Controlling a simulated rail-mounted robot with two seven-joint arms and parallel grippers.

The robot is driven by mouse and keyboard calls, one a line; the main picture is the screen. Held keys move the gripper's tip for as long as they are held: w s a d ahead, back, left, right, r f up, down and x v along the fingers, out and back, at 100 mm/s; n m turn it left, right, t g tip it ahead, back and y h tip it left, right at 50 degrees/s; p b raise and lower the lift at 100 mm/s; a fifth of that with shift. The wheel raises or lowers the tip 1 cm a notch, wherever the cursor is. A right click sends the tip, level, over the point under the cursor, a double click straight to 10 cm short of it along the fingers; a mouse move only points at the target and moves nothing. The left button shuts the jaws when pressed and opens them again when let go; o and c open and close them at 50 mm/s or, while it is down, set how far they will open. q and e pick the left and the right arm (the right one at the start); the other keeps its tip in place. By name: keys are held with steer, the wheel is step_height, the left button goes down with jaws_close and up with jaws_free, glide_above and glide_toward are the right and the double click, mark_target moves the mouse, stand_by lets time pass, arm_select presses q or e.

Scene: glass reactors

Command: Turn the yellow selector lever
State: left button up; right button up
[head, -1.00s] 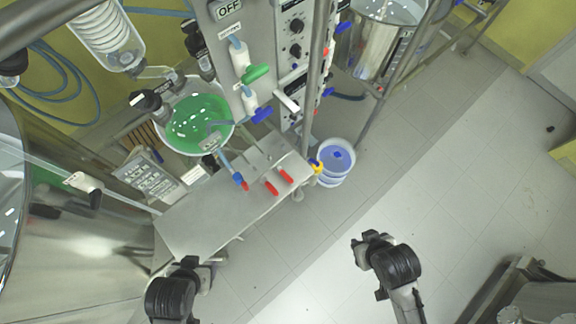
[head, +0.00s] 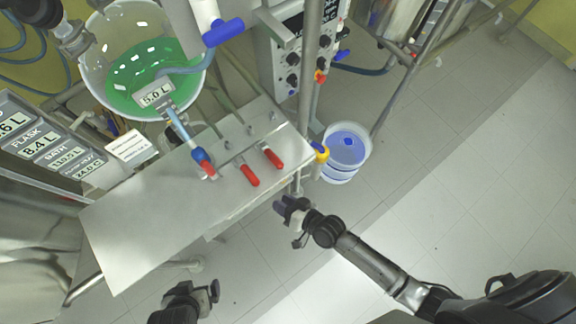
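The yellow selector lever (head: 320,152) sits on a vertical pipe at the right end of the metal shelf, just left of the blue-water bucket. My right gripper (head: 281,205) is below and left of the lever, near the shelf's front edge, and apart from it. Its fingers point up and left; their gap is too small to judge. My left gripper (head: 214,291) is low in the picture, below the shelf, with nothing visible in it. Its opening cannot be made out.
The metal shelf (head: 150,220) carries red-handled levers (head: 248,174) and a blue-and-red valve (head: 204,160). A glass vessel of green liquid (head: 150,75) stands behind it. The bucket (head: 346,150) stands on the floor. The floor to the right is clear.

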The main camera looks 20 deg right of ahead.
steer(key=w+d+f+m+t+h+b, duration=0.1)
steer(key=d+f+m+t+h+b, duration=0.15)
steer(key=f+b, duration=0.6)
steer(key=w+d+f+m+t+h+b, duration=0.2)
steer(key=d+f+b, duration=0.3)
steer(key=f, duration=0.6)
steer(key=w+d+f+m+t+h+b, duration=0.1)
steer(key=d+f+m+t+h+b, duration=0.15)
steer(key=f+b, duration=0.65)
steer(key=shift+g, duration=0.5)
steer(key=shift+w+a+f+b, duration=0.25)
steer(key=shift+w+b, duration=0.4)
steer(key=shift+w, duration=1.6)
steer(key=shift+w+a+f+b, duration=0.25)
steer(key=shift+w+b, duration=0.4)
steer(key=shift+w, duration=1.65)
steer(key=shift+w+a+f+b, duration=0.25)
steer(key=shift+w+b, duration=0.4)
steer(key=shift+w, duration=1.6)
steer(key=shift+c, duration=0.3)
jaws_close()
